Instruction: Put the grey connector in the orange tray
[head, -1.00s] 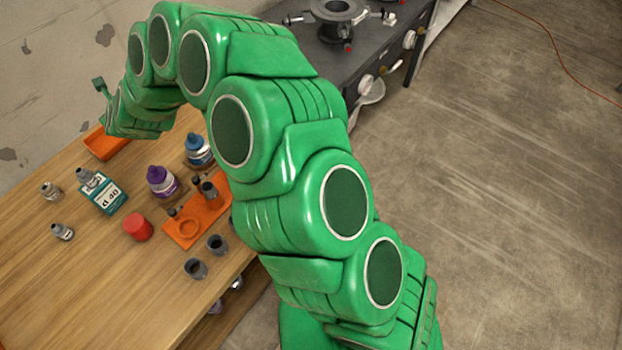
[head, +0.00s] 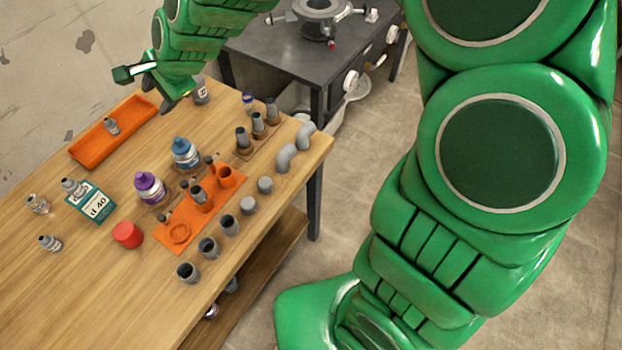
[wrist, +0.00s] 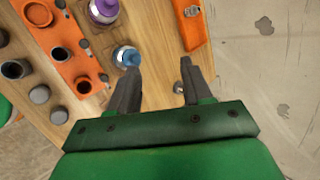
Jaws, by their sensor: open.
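The orange tray (head: 88,153) lies at the back left of the wooden table, and its end shows at the top of the wrist view (wrist: 191,36). A small grey connector (head: 111,126) rests inside the tray; it also shows in the wrist view (wrist: 192,11). My gripper (wrist: 158,64) is open, with nothing held between its fingers. It is above the table near the right end of the tray, apart from the connector. In the head view, my wrist partly hides the fingers.
A grey bottle (head: 200,92) stands close to my gripper. Several grey pipe pieces line the table's front edge.

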